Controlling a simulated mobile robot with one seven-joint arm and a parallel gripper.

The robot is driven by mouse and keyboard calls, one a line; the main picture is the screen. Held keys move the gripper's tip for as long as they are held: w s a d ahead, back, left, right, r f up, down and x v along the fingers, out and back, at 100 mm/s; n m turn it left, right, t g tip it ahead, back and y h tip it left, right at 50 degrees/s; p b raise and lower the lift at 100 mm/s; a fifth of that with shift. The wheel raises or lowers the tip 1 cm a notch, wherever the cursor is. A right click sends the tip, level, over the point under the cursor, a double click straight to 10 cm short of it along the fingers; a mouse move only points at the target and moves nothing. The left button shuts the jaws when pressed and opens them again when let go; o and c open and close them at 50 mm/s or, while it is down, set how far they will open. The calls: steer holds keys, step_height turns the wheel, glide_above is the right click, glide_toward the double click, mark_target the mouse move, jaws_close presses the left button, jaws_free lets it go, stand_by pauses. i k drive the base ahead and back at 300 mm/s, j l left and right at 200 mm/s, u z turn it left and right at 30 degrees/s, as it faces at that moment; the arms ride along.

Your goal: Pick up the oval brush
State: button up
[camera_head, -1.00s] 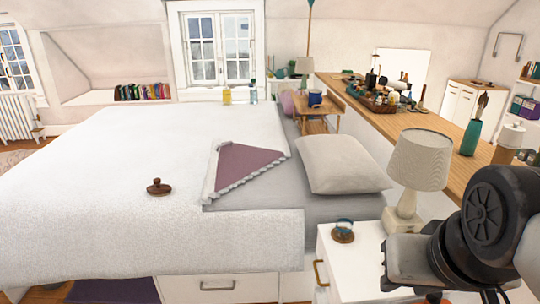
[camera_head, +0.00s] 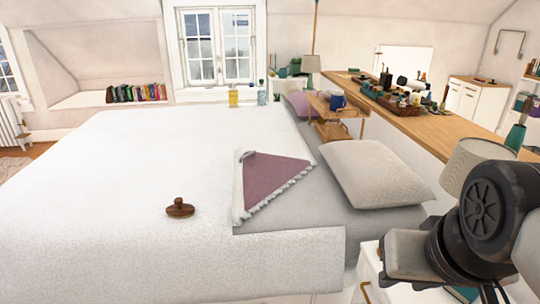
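The oval brush (camera_head: 180,208) is a small dark brown wooden piece with a knob on top. It lies on the white bedspread of the bed (camera_head: 110,190), left of the folded purple corner. My arm shows at the lower right, over the nightstand and well to the right of the brush. Nothing touches the brush except the bedspread.
A pillow (camera_head: 375,174) lies on the bed's right side. A lamp (camera_head: 472,162) and a white nightstand (camera_head: 370,262) stand close to my arm. A long wooden counter (camera_head: 450,128) runs behind. The bedspread around the brush is clear.

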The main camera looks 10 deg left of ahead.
mark_target(180, 210)
steer(key=i+j, duration=0.1)
steer(key=j, duration=0.3)
steer(key=i+j, duration=0.15)
steer(key=j, duration=0.25)
steer(key=i+j, duration=0.1)
steer(key=j, duration=0.3)
steer(key=i+j, duration=0.1)
steer(key=j, duration=0.3)
steer(key=i+j, duration=0.15)
steer(key=j, duration=0.25)
steer(key=i+j, duration=0.1)
steer(key=j, duration=0.3)
